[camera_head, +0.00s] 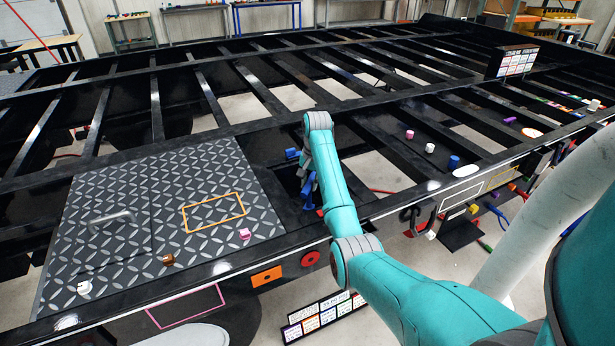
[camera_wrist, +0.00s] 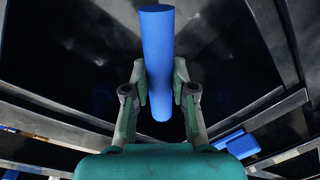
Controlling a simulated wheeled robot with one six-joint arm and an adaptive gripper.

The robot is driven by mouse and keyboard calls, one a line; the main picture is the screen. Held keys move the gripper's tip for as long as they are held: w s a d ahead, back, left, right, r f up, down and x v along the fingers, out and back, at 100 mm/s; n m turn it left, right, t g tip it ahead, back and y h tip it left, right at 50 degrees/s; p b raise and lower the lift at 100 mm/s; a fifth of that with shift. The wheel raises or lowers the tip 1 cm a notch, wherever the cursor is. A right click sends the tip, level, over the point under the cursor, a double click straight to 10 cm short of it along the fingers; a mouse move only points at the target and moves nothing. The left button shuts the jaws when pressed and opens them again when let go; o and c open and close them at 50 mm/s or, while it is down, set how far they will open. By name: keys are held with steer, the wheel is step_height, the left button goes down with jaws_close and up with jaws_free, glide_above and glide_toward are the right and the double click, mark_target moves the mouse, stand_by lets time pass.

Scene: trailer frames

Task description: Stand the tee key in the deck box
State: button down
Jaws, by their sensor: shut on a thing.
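My gripper (camera_wrist: 160,82) is shut on a blue round bar (camera_wrist: 158,35), which I take to be part of the tee key. The bar runs up the wrist view between the two fingers; its other parts cannot be made out. In the head view, blue parts (camera_head: 309,186) show at the end of my arm, beside the right edge of the tread plate, with the fingers mostly hidden. A tread-plate deck (camera_head: 150,235) with a grey handle (camera_head: 110,218) lies to the left. I cannot tell for sure which part is the deck box.
Black frame rails with open gaps spread behind and to the right. A pink piece (camera_head: 244,234), a brown piece (camera_head: 167,259) and a white piece (camera_head: 84,287) sit on the plate. Another blue piece (camera_head: 292,153) is near my gripper. Small cylinders, one blue (camera_head: 454,162), stand at right.

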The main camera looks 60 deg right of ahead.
steer(key=shift+f, duration=0.8)
stand_by(0.4)
steer(key=c, duration=0.9)
jaws_free()
steer(key=shift+o, duration=0.2)
